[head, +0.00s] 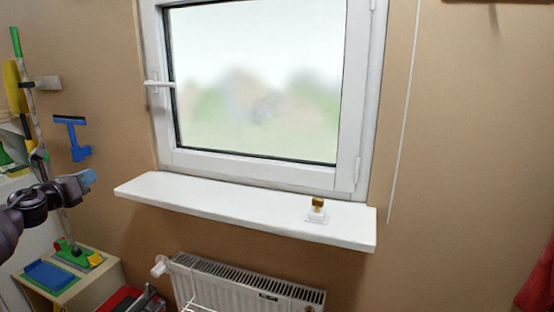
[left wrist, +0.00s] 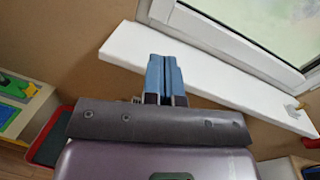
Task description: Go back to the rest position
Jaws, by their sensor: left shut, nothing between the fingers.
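My left gripper (head: 88,177) is at the left of the head view, with its blue fingertips pointing right, in front of the wall and left of the white windowsill (head: 200,200). In the left wrist view its two blue fingers (left wrist: 164,75) are pressed together with nothing between them. The windowsill (left wrist: 215,75) shows beyond the fingers there. My right gripper is not in view.
A small gold-topped item (head: 317,209) stands on the sill's right part. A white radiator (head: 245,285) is below. A blue squeegee (head: 74,135) hangs on the left wall.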

